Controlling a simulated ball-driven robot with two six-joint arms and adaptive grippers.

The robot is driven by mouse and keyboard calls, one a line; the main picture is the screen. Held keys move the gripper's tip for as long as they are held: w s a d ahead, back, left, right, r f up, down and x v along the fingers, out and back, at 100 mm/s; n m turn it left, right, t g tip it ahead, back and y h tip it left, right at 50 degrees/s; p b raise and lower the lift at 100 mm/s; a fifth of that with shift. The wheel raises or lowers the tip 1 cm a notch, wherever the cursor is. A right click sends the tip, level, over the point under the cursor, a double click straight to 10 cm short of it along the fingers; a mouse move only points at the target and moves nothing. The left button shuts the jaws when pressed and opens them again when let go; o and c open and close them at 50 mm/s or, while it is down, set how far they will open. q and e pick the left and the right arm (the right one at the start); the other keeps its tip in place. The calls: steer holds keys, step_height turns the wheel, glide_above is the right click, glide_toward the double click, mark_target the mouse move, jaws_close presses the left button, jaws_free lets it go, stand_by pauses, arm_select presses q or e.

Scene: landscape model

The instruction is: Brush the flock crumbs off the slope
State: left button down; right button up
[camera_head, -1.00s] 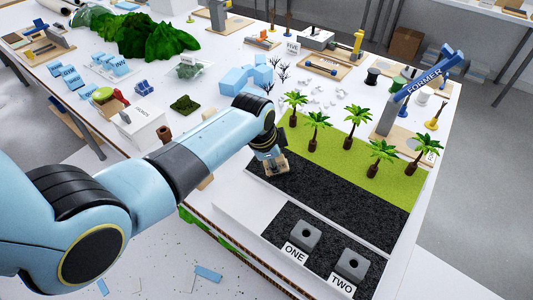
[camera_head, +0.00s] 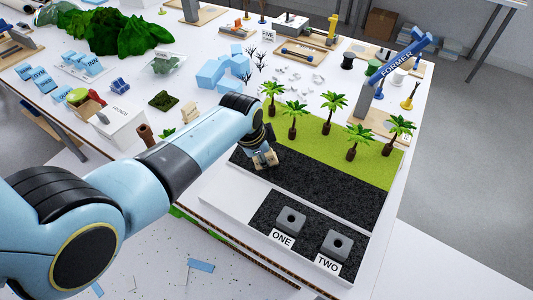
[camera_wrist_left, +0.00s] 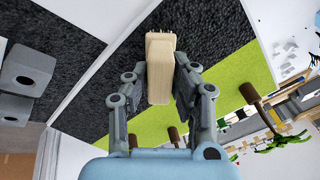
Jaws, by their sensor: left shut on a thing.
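My left gripper (camera_head: 263,153) is over the dark speckled strip (camera_head: 325,194) of the model, close to its border with the green strip (camera_head: 350,164). In the left wrist view, the gripper's fingers (camera_wrist_left: 156,88) are shut on a pale wooden block, seemingly the brush (camera_wrist_left: 160,52). The brush also shows small in the head view (camera_head: 268,159). I cannot tell whether it touches the surface, nor pick out separate flock crumbs on the dark strip. My right gripper is not in view.
Several palm trees (camera_head: 333,105) stand upright on the green strip, close to the gripper. Grey blocks by labels ONE (camera_head: 290,221) and TWO (camera_head: 337,244) stand in front. A blue bar marked FORMER (camera_head: 398,60) rises at the back right. White scraps (camera_head: 292,76) lie behind the palms.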

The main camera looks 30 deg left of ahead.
arm_select(q)
steer(key=shift+w+a+r, duration=0.1)
steer(key=shift+w+a, duration=0.05)
steer(key=shift+a, duration=0.9)
steer(key=shift+w+a, duration=0.1)
steer(key=shift+a, duration=1.45)
steer(key=shift+w+a, duration=0.15)
steer(key=shift+a, duration=1.3)
steer(key=shift+w+a, duration=0.1)
steer(key=shift+w, duration=0.2)
steer(key=shift+d+p, duration=0.5)
steer(key=shift+d, duration=0.8)
steer(key=shift+s+d+p, duration=0.15)
steer(key=shift+d+p, duration=0.05)
steer(key=shift+d, duration=0.8)
steer(key=shift+s+d+p, duration=0.15)
steer(key=shift+d, duration=0.85)
steer(key=shift+s+d, duration=0.15)
steer(key=shift+d, duration=0.55)
steer(key=shift+d+p, duration=0.4)
steer(key=shift+d, duration=0.5)
steer(key=shift+w+a+r, duration=0.1)
steer(key=shift+w+a, duration=0.1)
steer(key=shift+a, duration=1.5)
steer(key=shift+w+a, duration=0.15)
steer(key=shift+a, duration=1.5)
steer(key=shift+a+b, duration=0.35)
steer(key=shift+a, duration=1.15)
